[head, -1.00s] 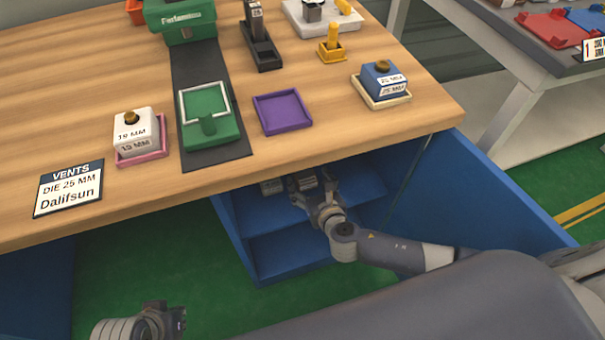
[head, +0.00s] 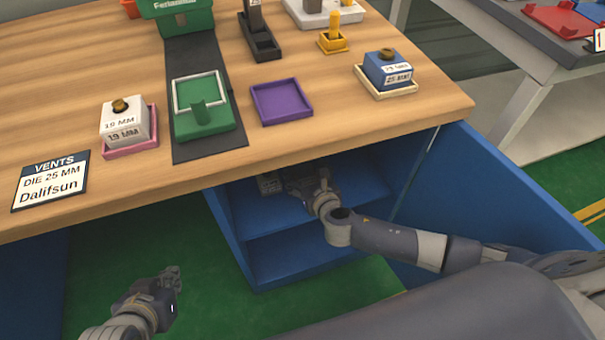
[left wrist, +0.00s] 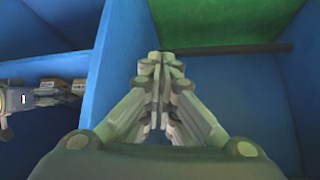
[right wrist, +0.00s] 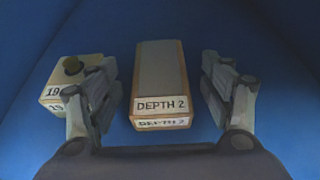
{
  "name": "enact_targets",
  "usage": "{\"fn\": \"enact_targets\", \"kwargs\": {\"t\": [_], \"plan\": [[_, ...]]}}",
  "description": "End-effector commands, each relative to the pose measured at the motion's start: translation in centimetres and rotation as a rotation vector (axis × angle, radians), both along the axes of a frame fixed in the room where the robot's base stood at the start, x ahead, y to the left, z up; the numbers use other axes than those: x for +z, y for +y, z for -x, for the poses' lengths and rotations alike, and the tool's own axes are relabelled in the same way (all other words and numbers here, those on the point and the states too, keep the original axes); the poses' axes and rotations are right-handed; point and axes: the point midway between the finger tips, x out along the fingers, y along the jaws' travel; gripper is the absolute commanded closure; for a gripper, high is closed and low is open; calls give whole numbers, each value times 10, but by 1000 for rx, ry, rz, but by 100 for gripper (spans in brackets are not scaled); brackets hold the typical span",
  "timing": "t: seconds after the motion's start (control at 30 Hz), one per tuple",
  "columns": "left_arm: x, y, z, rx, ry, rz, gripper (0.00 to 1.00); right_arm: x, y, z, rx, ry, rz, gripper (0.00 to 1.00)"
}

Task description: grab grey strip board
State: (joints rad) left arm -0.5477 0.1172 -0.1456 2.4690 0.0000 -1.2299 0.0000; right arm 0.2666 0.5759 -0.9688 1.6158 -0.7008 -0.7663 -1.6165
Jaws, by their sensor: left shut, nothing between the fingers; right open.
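A long block with a grey top and brownish edges, labelled DEPTH 2 (right wrist: 160,85), lies on the blue cabinet shelf in the right wrist view; it fits the grey strip board. My right gripper (right wrist: 158,70) is open, with one finger on each side of the board and visible gaps between. In the head view my right gripper (head: 303,183) is inside the open cabinet, under the tabletop, and the board cannot be made out there. My left gripper (head: 172,280) is shut and empty, low in front of the desk. It also shows in the left wrist view (left wrist: 162,70).
A pale block labelled 19 (right wrist: 72,85) stands left of the board, close to my right gripper's left finger. The cabinet's blue door (head: 490,195) stands open on the right. The wooden tabletop (head: 335,125) overhangs the cabinet and carries several dies and trays.

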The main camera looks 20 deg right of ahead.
Motion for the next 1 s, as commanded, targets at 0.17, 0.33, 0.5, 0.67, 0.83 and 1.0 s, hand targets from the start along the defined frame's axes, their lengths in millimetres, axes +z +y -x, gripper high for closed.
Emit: {"fn": "enact_targets", "kwargs": {"t": [0.17, 0.33, 0.5, 0.67, 0.83, 1.0], "plan": [[15, -9, -25, -10, -135, 29, 100, -4, 0, -7, 0, -1, 0, 27], [27, -14, -38, -16, -212, 47, 100, -5, 0, -11, 0, 0, 0, 27], [30, -15, -41, -17, -229, 51, 100, -5, 1, -11, 0, 0, 0, 27], [30, -15, -41, -17, -228, 51, 100, -5, 1, -11, 0, 0, 0, 31], [30, -15, -41, -17, -227, 50, 100, -5, 1, -11, 0, 0, 0, 70], [30, -15, -41, -16, -227, 50, 100, -4, 1, -11, 0, 0, 0, 77]]}}
